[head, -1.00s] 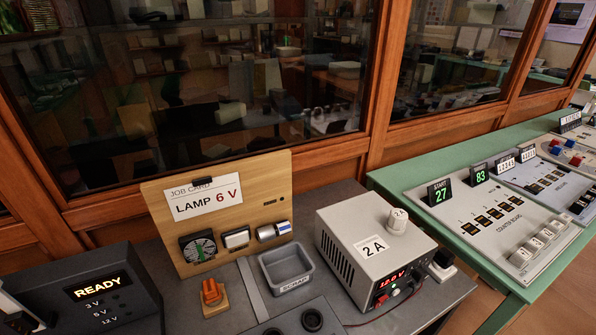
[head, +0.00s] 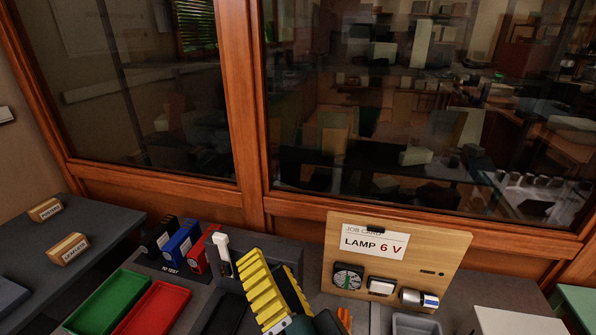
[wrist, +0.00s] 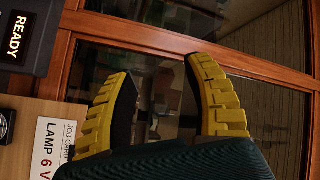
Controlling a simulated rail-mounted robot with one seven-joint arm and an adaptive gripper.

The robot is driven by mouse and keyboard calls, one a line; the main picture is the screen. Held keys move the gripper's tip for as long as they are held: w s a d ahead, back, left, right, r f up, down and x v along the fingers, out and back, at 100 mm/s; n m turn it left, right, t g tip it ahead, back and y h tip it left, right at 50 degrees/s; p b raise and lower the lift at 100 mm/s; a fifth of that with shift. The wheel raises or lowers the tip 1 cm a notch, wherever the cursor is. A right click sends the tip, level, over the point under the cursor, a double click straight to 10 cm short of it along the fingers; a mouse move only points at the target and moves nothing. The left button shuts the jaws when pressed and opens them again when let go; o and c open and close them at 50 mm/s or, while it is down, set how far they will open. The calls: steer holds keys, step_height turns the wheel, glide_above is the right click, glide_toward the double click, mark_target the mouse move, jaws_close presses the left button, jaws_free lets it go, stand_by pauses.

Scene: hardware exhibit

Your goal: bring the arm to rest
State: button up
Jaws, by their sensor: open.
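My gripper (head: 266,270) shows at the bottom middle of the head view, its ribbed yellow fingers pointing up over the dark bench. In the wrist view the two yellow fingers (wrist: 160,68) stand well apart with nothing between them. The gripper is open and empty. In the head view it is left of the wooden job card board (head: 455,262), which reads LAMP 6 V, and in front of part of the dark box with the READY display. That display (wrist: 18,27) shows sideways in the wrist view.
Green (head: 108,302) and red (head: 152,308) trays lie at the lower left. Black, blue (head: 181,244) and red packs stand behind them, with a white-topped probe (head: 222,250) alongside. A grey bin (head: 415,324) is at the bottom right. Wood-framed glass (head: 400,120) closes off the back.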

steer(key=s+d+r+n+t+h, duration=0.5)
steer(key=s+d+r+n+h, duration=0.2)
steer(key=d+r+h, duration=0.25)
step_height(320, 180, up, 37)
steer(key=p, duration=3.8)
steer(key=shift+w+r+m, duration=0.15)
steer(key=shift+w+m, duration=0.05)
steer(key=shift+m, duration=0.2)
steer(key=shift+s+y, duration=0.1)
steer(key=shift+y, duration=0.15)
